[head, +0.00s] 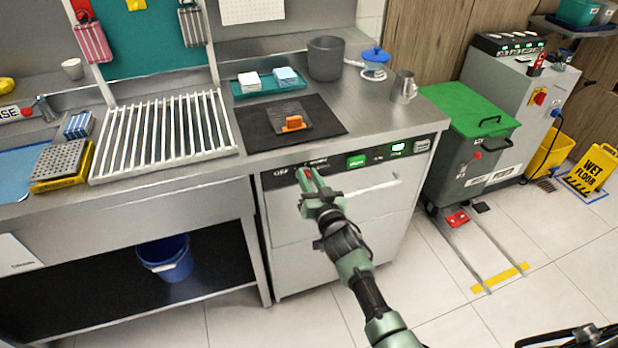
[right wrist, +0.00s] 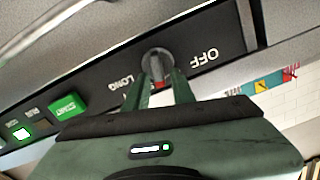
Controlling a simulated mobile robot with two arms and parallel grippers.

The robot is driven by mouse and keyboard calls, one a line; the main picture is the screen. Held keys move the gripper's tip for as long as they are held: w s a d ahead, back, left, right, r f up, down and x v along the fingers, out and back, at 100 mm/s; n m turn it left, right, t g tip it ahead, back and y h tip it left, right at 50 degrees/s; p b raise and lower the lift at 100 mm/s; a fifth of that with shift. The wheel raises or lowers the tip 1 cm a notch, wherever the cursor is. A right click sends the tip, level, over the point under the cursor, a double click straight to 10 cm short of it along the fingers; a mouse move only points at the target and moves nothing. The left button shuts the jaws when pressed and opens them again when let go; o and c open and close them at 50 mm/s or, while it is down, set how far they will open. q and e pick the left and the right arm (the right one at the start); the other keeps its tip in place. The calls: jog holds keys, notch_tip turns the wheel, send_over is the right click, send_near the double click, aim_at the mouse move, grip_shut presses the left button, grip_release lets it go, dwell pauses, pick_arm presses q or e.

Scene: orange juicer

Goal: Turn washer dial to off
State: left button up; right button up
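The washer (head: 335,225) is the steel front under the counter, with a dark control strip along its top. Its dial (right wrist: 156,63) is a small grey knob with a red mark, seen in the right wrist view between the words OFF and LONG. The red mark points down between my fingers, not at OFF. My right gripper (right wrist: 158,82) is open, its two green fingertips on either side of the dial; I cannot tell if they touch it. My left gripper is not in view.
A lit green button (head: 356,161) and a display sit right of the dial on the strip. A handle bar (head: 362,189) runs below. A black mat (head: 255,128) with an orange item lies on the counter above. A green-lidded bin (head: 478,110) stands right of the washer.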

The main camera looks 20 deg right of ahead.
grip_shut()
jog(key=shift+n, duration=0.3)
jog(key=n, duration=0.3)
jog(key=a+n+b, duration=0.1)
jog(key=n, duration=0.3)
jog(key=n+b, duration=0.1)
jog(key=n, duration=0.3)
jog(key=shift+a+f, duration=0.25)
jog(key=shift+n, duration=0.3)
jog(key=shift+o, duration=1.8)
grip_release()
